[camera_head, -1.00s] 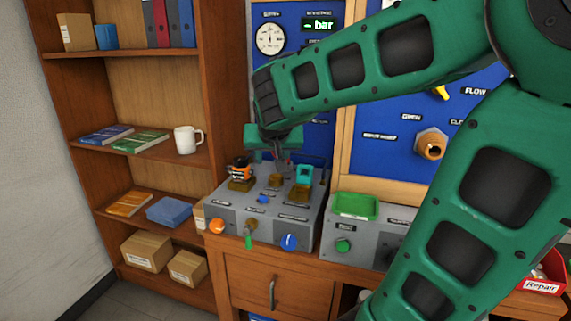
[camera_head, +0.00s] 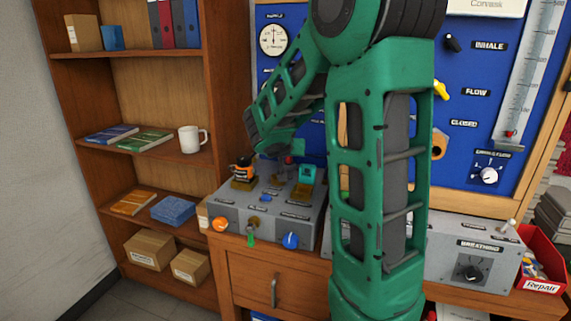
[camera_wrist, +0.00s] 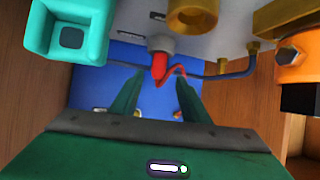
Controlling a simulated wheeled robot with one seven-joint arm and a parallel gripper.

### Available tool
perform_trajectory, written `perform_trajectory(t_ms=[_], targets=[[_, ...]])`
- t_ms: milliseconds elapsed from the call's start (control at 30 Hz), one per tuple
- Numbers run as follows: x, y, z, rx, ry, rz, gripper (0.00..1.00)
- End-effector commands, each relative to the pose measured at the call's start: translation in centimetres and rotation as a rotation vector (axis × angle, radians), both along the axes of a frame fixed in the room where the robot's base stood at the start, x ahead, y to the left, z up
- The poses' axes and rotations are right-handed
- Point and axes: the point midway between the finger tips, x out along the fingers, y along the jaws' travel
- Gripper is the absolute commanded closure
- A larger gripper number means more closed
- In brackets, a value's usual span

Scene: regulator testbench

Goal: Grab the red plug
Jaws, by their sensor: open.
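The red plug (camera_wrist: 159,67) shows in the wrist view as a small red piece under a grey round fitting, with a red loop beside it. My gripper (camera_wrist: 160,84) is open, its two green fingers on either side of the plug's lower end, at the picture's middle. I cannot tell whether either finger touches it. In the head view my gripper (camera_head: 284,149) is low over the grey console (camera_head: 225,208), and its fingers are mostly hidden. A small reddish spot below it in that view is too small to make out.
A teal block (camera_wrist: 66,30) is left of the plug and an orange-black part (camera_wrist: 296,65) is right. A brass fitting (camera_wrist: 193,14) and a dark cable (camera_wrist: 232,68) are close by. A blue panel (camera_head: 475,75) stands behind the console.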

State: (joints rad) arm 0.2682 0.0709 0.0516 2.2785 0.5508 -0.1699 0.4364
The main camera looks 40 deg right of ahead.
Motion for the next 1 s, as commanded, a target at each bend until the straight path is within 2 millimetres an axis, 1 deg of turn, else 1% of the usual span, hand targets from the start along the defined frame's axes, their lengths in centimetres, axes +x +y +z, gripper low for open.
perform_trajectory(t_ms=[200, 300, 433, 667, 767, 800, 833, 867, 1000], targets=[[1.2, -1.9, -1.9, 0.002, 0.004, -0.003, 0.58], [2.0, -2.7, -2.3, 0.001, 0.001, -0.002, 0.58], [2.5, -3.2, -2.7, 0.001, 0.000, 0.000, 0.58], [2.5, -3.3, -2.8, 0.001, 0.000, 0.000, 0.58], [2.5, -3.3, -2.8, 0.001, 0.000, 0.000, 0.80], [2.5, -3.3, -2.8, 0.001, 0.001, 0.000, 0.89], [2.5, -3.3, -2.8, 0.001, 0.001, 0.000, 0.97], [2.5, -3.2, -2.7, 0.001, 0.001, 0.000, 1.00], [2.6, -3.2, -2.7, 0.000, 0.000, 0.000, 1.00]])
